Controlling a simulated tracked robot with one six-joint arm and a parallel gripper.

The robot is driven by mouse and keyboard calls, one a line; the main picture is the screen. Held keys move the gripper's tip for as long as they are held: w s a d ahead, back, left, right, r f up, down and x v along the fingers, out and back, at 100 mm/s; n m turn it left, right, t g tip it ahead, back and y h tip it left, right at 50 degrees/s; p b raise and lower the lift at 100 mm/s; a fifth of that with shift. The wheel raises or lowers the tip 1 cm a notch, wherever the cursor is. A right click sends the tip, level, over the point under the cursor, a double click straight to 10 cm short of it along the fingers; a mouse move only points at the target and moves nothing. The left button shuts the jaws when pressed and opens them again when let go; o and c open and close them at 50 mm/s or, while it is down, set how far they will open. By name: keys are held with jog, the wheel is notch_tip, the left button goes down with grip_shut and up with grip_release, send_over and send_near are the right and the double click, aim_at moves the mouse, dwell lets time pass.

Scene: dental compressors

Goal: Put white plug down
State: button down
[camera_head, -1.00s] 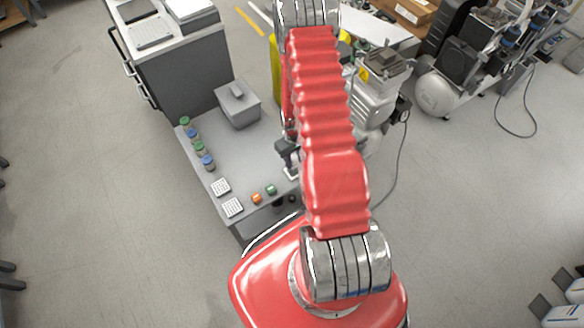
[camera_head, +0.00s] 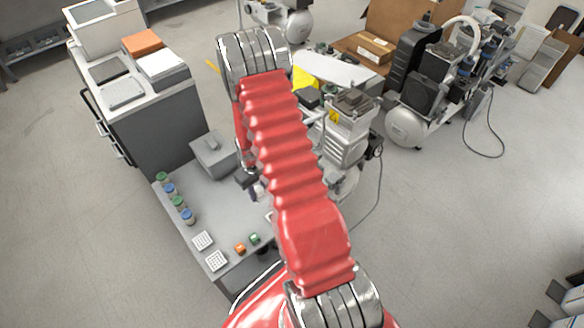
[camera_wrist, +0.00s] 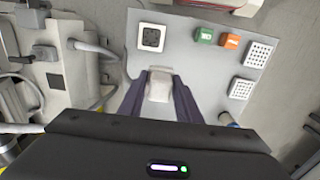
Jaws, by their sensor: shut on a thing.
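My gripper (camera_wrist: 160,82) is shut on the white plug (camera_wrist: 159,88), which shows between the two dark fingers in the wrist view. The fingers are above the grey bench top (camera_wrist: 190,55). A white socket plate with a black face (camera_wrist: 152,37) lies on the bench beyond the fingertips, apart from the plug.
On the bench are a green block (camera_head: 254,239), an orange block (camera_head: 239,248), two white grid pads (camera_head: 203,241), several capped jars (camera_head: 178,203) and a grey lidded box (camera_head: 212,154). Compressor machinery (camera_head: 345,140) stands right of the bench. Bare bench lies between jars and gripper.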

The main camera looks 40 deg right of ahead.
jog(key=w+a+r, duration=0.2)
jog(key=a+r, duration=0.4)
jog(key=r, duration=0.4)
jog(key=w+a+r, duration=0.3)
jog(key=a+r, duration=0.3)
jog(key=r, duration=0.3)
jog(key=w+a+r, duration=0.3)
jog(key=a+r, duration=0.3)
jog(key=r, duration=0.4)
jog(key=shift+w+a+r+n, duration=0.2)
jog(key=shift+a+r+n, duration=0.05)
jog(key=shift+r+n, duration=0.05)
jog(key=shift+s, duration=0.1)
